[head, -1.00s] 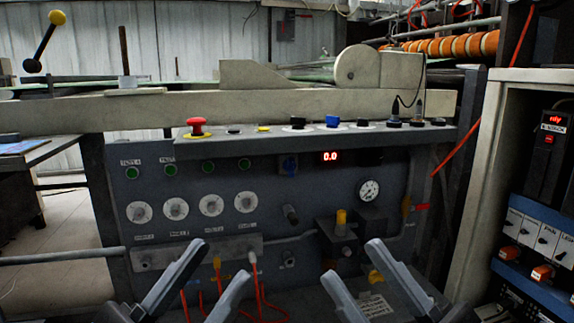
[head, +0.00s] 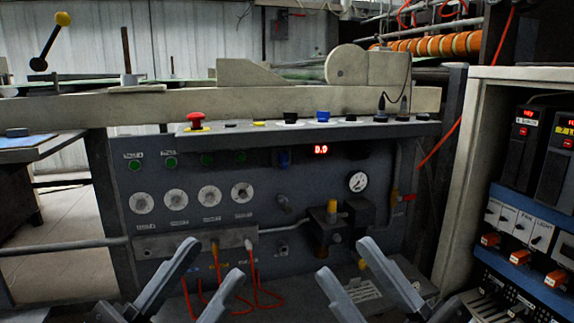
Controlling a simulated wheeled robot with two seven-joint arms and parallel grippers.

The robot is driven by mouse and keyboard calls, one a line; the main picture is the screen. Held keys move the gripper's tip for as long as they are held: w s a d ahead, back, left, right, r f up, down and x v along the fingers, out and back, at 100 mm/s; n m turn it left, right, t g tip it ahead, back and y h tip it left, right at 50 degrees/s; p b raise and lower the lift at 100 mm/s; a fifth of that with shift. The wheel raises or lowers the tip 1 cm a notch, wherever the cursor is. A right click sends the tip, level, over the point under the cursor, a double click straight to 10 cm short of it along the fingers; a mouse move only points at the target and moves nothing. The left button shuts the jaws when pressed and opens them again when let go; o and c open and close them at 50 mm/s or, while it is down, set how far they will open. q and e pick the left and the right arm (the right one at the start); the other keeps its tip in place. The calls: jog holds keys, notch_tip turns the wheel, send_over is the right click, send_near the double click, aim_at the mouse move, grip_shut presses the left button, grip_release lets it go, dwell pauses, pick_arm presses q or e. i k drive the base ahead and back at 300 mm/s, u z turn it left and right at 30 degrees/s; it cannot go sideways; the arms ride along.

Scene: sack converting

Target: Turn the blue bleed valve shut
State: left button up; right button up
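My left gripper (head: 212,261) is open and empty low in front of the panel, left of centre. My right gripper (head: 343,261) is open and empty low in front, right of centre. Both are below the blue parts and appear apart from the panel.
A red mushroom button (head: 195,120) and several black knobs line the ledge. A round gauge (head: 358,182) and a yellow-capped block (head: 327,228) sit at the right of the panel. A cream cabinet (head: 467,180) stands at right.

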aim_at(282, 157)
jog(key=k, duration=1.05)
jog(key=u, duration=0.75)
jog(key=i, duration=1.6)
jog(key=z, duration=1)
jog(key=i, duration=0.5)
